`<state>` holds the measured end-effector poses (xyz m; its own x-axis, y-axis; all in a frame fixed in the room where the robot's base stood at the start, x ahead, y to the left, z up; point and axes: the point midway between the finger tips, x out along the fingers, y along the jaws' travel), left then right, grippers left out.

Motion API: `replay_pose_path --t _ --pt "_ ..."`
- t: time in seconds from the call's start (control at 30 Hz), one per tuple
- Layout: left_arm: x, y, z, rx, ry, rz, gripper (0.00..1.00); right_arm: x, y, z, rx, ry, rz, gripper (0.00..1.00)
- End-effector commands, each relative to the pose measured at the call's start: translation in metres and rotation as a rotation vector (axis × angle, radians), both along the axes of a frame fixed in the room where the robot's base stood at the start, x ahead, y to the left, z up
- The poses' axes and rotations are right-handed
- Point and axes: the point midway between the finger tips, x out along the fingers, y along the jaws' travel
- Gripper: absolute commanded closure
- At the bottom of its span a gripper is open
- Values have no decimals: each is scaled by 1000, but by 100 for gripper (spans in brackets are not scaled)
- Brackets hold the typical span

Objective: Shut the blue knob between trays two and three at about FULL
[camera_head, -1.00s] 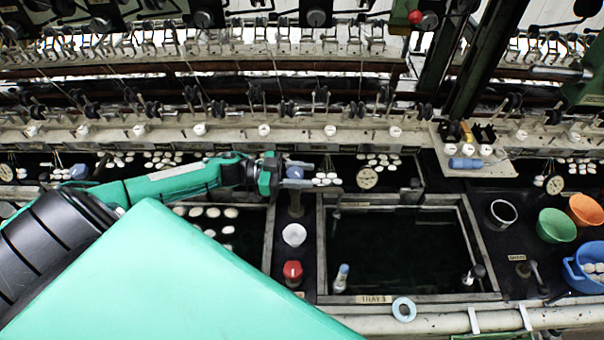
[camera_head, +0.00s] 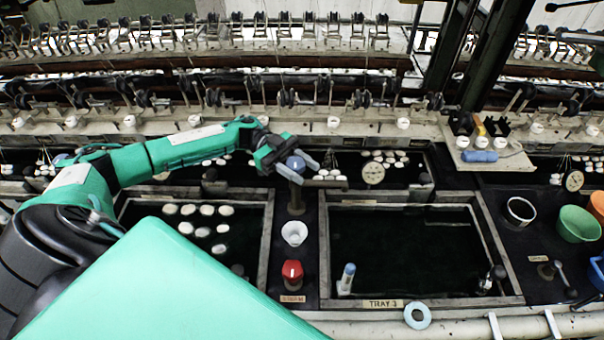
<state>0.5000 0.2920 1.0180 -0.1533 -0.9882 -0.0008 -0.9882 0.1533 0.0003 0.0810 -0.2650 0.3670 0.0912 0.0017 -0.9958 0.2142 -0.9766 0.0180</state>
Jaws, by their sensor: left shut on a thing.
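The blue knob (camera_head: 295,163) tops an upright post on the dark strip between the tray with white cocoons (camera_head: 268,240) and the tray labelled TRAY 3 (camera_head: 326,245). My left gripper (camera_head: 300,166) reaches in from the left, and its two grey fingers lie on either side of the knob, shut on it. The fingers point right and slightly toward the front. They partly hide the knob, and I cannot read any scale marking on it. My right gripper is out of view.
A white cup (camera_head: 294,233) and a red knob (camera_head: 292,271) stand on the strip in front of the post. A machine rail (camera_head: 400,132) with hooks runs along the back.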

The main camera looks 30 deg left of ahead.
Motion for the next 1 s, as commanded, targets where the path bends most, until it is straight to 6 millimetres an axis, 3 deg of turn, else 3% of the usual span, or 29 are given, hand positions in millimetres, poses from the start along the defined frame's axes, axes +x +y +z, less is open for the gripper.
replay_pose_path --t 0.2,0.73,0.77,0.83,0.87,1.0 --pt "-1 1 0 0 -1 -73 82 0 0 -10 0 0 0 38" --pt "-2 0 1 -1 -1 -98 82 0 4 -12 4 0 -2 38" --pt "-2 0 1 -1 -1 -98 56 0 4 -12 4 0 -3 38" --pt "-2 0 1 -1 -1 -97 42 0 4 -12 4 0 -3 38" --pt "-2 0 1 -1 -1 -97 38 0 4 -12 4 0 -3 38" --pt "-2 0 1 -1 -1 -97 38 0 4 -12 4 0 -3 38"
